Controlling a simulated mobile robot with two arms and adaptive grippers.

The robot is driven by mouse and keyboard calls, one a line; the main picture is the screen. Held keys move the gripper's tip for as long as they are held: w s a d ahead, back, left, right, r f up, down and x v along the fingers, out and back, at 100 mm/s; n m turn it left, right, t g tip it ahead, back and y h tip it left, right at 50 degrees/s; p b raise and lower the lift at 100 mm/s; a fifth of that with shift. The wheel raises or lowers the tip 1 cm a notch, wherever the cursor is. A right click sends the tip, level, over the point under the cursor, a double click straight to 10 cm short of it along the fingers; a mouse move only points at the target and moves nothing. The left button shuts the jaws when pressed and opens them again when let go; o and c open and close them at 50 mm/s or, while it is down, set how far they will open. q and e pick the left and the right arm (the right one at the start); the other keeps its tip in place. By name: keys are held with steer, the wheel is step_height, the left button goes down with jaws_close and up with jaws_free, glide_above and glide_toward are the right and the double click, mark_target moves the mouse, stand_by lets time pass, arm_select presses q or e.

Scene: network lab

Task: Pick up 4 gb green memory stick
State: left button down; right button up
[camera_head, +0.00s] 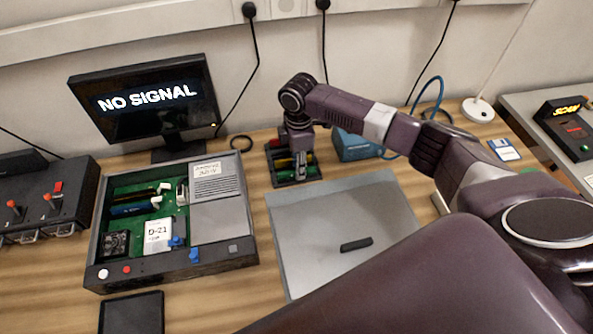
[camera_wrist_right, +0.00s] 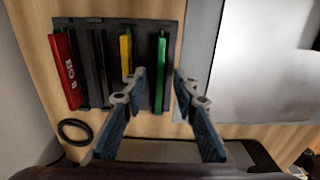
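The green memory stick (camera_wrist_right: 160,75) stands in a slot of a dark rack (camera_wrist_right: 103,23) in the right wrist view. The fingers of my right gripper (camera_wrist_right: 158,88) are apart, one on each side of the green stick's near part. I see a gap on both sides, and no clear contact. In the head view my right gripper (camera_head: 301,160) points down over the rack (camera_head: 314,177) and hides part of it. A yellow stick (camera_wrist_right: 126,52) and a red stick (camera_wrist_right: 67,72) with white lettering stand in the same rack. My left gripper is not in view.
An open computer case (camera_head: 249,230) with a green board stands left of the rack. A grey mat (camera_head: 300,225) with a small black piece (camera_head: 356,244) lies in front. A blue box (camera_head: 355,147) with a cable is close right of the gripper. A monitor (camera_head: 145,100) stands behind.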

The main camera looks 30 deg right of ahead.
steer(key=shift+f, duration=0.55)
jaws_close()
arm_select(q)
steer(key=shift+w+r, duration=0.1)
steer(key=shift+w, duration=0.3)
arm_select(e)
steer(key=shift+r, duration=0.2)
